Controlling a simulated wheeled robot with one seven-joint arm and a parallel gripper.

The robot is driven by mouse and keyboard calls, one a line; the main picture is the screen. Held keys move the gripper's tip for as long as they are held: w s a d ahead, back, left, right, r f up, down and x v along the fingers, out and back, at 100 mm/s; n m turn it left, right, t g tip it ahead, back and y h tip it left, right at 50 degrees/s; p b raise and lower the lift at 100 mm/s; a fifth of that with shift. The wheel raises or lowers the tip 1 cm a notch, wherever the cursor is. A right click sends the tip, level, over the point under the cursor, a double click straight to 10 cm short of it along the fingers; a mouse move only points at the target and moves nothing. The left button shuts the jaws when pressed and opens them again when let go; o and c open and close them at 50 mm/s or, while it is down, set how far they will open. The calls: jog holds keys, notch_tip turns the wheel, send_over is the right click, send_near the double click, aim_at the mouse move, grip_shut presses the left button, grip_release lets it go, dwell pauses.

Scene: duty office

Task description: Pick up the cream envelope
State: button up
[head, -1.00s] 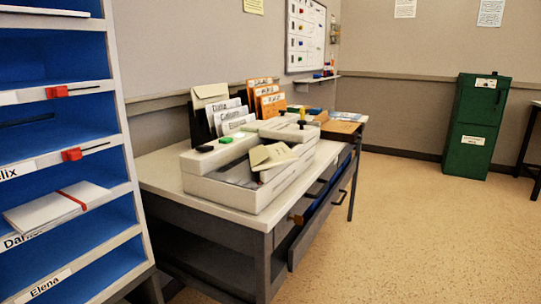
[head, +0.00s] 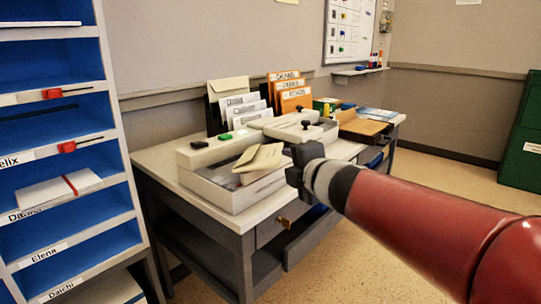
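A cream envelope (head: 262,158) lies tilted on top of the open white tray (head: 235,202) on the desk, partly over its rim. Another cream envelope (head: 228,87) stands upright at the back of the dark sorter, behind white envelopes. My gripper (head: 300,168) is just right of the tray in the head view and appears close to the envelope's right end. The gripper is small, dark and seen from behind, so its fingers and any gap between them are hidden. I cannot tell whether it touches the envelope or tray.
Blue-backed shelves (head: 65,125) stand at the left.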

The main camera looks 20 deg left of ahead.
aim_at(280, 158)
jog(key=b+x, duration=0.1)
jog(key=x, duration=0.5)
jog(key=shift+w+a+f, duration=0.1)
jog(key=shift+a+f, duration=0.1)
jog(key=shift+c, duration=0.3)
grip_shut()
